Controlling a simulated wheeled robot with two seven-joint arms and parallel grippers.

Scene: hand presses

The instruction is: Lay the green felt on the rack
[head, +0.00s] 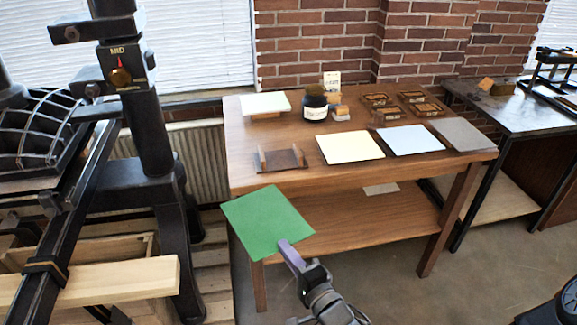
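The green felt (267,219) is a flat square sheet, held out level in front of the table's near left corner. A low brown wooden stand with short upright ends, which looks like the rack (281,161), sits empty at the table's front left, beyond the felt. The felt is apart from it.
The wooden table (230,150) holds yellow (349,147), pale blue (411,140) and grey (459,134) sheets, a dark jar (314,105), a pale sheet on a block (265,104) and several small wooden trays (411,97). A black press (150,130) stands at left.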

